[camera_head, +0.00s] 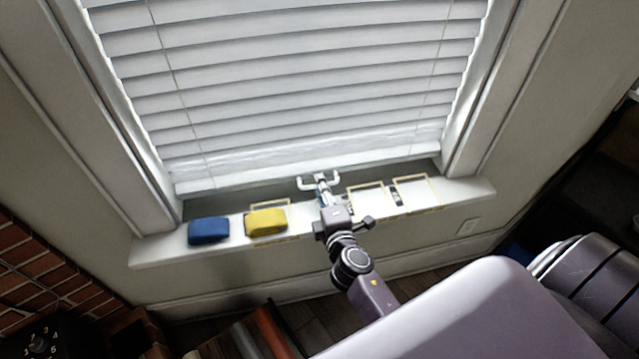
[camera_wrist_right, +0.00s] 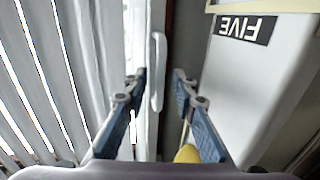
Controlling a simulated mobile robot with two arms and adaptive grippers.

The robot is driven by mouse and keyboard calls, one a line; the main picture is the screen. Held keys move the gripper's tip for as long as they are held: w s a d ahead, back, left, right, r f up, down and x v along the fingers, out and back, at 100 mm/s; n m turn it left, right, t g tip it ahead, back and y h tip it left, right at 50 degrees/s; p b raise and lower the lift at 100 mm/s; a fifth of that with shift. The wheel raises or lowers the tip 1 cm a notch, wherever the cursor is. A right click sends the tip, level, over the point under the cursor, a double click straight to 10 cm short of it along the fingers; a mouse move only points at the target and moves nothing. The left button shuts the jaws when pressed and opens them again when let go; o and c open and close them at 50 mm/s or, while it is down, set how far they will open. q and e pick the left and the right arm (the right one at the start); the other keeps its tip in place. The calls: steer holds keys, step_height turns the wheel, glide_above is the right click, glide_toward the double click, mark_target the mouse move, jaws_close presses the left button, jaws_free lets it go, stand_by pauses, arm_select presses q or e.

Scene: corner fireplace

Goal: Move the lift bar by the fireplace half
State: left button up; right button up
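The white window blind (camera_head: 300,85) hangs with slats closed, its bottom rail (camera_head: 290,170) just above the sill. A white U-shaped handle (camera_head: 335,184), which looks like the lift bar, sticks out at the middle of the rail. My right gripper (camera_head: 320,192) reaches up to it from the front. In the right wrist view the handle (camera_wrist_right: 158,70) lies between the lines of the two spread blue-padded fingers (camera_wrist_right: 156,85). The gripper is open, and I see no finger touching the handle. My left gripper is not in view.
The white sill (camera_head: 158,252) carries a blue block (camera_head: 208,231), a yellow block (camera_head: 266,222) and yellow-outlined squares (camera_head: 417,192). A label reading FIVE (camera_wrist_right: 245,28) shows in the wrist view. Brick (camera_head: 45,265) stands at left. A wall outlet (camera_head: 468,227) is below the sill.

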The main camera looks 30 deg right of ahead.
steer(key=shift+x, duration=0.85)
steer(key=shift+c, duration=0.5)
jaws_close()
